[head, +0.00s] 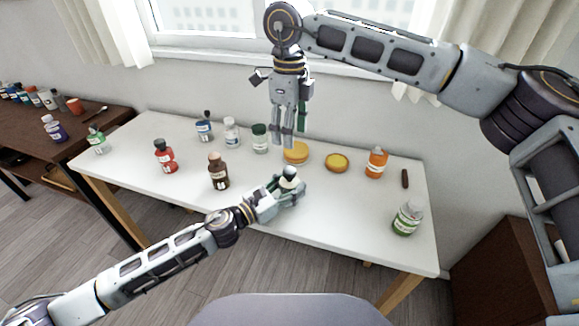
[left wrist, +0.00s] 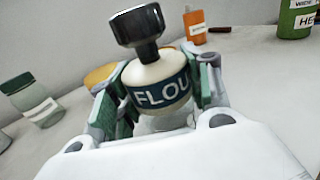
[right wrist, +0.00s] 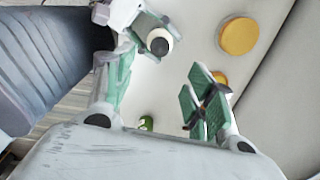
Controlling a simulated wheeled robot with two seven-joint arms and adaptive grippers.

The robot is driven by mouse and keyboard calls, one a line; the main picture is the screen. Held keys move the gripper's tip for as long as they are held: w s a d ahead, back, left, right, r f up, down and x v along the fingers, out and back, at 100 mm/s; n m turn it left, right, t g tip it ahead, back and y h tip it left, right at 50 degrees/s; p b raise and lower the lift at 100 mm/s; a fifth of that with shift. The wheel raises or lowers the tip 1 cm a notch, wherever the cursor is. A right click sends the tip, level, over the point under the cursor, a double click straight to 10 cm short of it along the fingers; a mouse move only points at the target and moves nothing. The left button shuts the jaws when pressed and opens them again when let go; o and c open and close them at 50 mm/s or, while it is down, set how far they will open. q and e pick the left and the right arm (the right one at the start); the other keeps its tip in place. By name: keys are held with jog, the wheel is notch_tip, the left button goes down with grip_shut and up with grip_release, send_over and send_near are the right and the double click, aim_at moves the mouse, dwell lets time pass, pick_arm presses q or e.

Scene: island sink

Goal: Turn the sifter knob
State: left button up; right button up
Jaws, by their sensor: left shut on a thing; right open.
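The sifter is a cream container with a dark band reading "FLOU" and a black knob on top (left wrist: 138,30). It also shows in the head view (head: 289,174) near the table's front edge and in the right wrist view (right wrist: 160,42). My left gripper (head: 290,188) is shut around the body below the knob, one finger on each side, and the sifter leans slightly. Its lower part is hidden by the fingers. My right gripper (head: 289,138) is open and empty, pointing down above the table behind the sifter, apart from the knob.
A dark side table (head: 60,145) stands left. The table's front right is mostly clear.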

aim_at(290, 170)
jog(key=shift+f, duration=0.15)
jog(key=shift+f, duration=5.85)
jog(key=shift+c, duration=0.2)
jog(key=c, duration=1)
jog(key=shift+m, duration=0.4)
jog(key=shift+c, duration=0.2)
jog(key=shift+m, duration=2.3)
